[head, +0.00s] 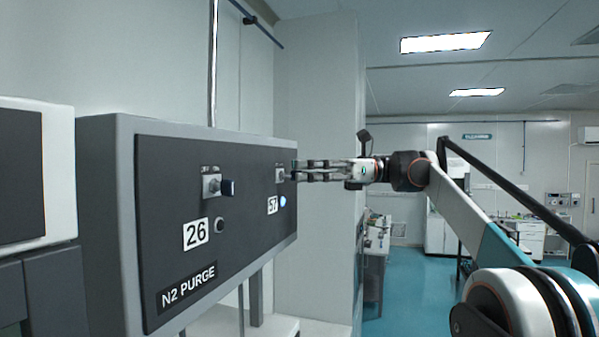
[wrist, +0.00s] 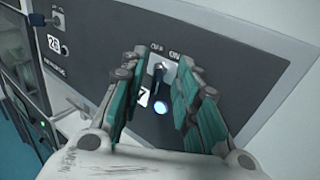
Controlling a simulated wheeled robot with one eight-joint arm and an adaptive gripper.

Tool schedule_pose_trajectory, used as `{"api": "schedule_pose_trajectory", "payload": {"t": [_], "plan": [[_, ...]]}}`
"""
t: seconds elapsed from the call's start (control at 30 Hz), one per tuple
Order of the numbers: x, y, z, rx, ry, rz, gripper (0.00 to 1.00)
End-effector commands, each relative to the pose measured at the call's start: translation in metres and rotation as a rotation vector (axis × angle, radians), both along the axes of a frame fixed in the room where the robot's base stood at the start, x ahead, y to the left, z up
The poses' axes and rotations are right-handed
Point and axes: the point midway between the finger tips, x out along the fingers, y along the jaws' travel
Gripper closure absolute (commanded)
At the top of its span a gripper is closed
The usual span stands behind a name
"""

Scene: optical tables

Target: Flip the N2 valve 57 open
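The valve 57 switch is on the dark panel; its light mounting plate (head: 280,175) shows in the head view, with the 57 label (head: 272,205) below. In the wrist view its dark lever (wrist: 157,76) stands between my fingers, under small OFF and ON marks. I cannot tell clearly which mark it points to. A round indicator (wrist: 160,109) below it glows blue-white; it also shows in the head view (head: 283,201). My gripper (head: 298,171) reaches the panel from the right, fingers open on either side of the lever. The fingers hide the lever in the head view.
The panel (head: 240,240) also carries valve 26 (head: 213,187), with a dark knob, its 26 label (head: 195,234) and an unlit indicator (head: 219,225). An N2 PURGE label (head: 187,288) is at the lower left. Open floor (head: 410,290) lies to the right of the panel.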

Motion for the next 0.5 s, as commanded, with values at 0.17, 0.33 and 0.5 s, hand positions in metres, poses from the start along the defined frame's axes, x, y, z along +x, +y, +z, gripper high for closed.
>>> {"api": "schedule_pose_trajectory", "payload": {"t": [0.17, 0.33, 0.5], "plan": [[0.007, -0.031, -0.001, 0.0, 0.0, -0.003, 0.71], [0.01, -0.05, 0.0, 0.0, 0.0, -0.001, 0.71], [0.012, -0.057, -0.001, 0.0, 0.0, 0.0, 0.71]]}}
